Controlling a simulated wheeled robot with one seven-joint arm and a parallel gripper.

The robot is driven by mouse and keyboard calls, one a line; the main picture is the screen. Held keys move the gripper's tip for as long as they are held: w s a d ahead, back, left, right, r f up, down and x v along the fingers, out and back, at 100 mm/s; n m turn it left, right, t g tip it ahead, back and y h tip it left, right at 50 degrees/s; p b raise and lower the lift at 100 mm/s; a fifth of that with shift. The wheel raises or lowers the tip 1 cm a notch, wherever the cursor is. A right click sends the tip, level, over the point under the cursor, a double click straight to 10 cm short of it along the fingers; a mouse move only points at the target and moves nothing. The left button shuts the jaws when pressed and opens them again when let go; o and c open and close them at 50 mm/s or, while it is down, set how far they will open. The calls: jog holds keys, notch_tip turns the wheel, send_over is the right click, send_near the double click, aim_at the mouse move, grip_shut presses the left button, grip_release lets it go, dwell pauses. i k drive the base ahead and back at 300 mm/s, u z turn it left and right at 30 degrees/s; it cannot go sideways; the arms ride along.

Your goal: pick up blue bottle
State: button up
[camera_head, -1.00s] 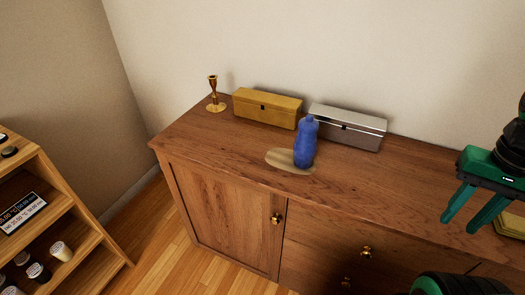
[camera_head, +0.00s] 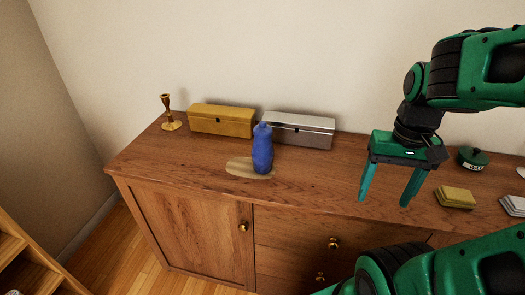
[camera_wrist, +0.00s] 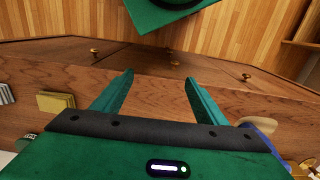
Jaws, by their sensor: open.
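The blue bottle (camera_head: 262,149) stands upright on the wooden cabinet top, at the right end of a pale oval board (camera_head: 240,167). My gripper (camera_head: 384,199) is open and empty, to the right of the bottle and apart from it, with its fingers pointing down. In the wrist view my gripper's fingers (camera_wrist: 158,88) are spread with nothing between them. A blue shape at the right edge of the wrist view (camera_wrist: 262,124) looks like part of the bottle, mostly cut off by my gripper's body.
A gold box (camera_head: 221,121) and a silver box (camera_head: 299,130) stand behind the bottle. A brass candlestick (camera_head: 169,113) is at the left. Yellow pads (camera_head: 455,197), a green pot (camera_head: 473,158) and grey pads (camera_head: 513,205) lie right. The top between bottle and gripper is clear.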

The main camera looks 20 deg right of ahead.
aim_at(262, 150)
jog(key=z, duration=0.75)
jog(key=k, duration=1.65)
jog(key=u, duration=0.9)
jog(key=i, duration=1)
jog(key=z, duration=0.1)
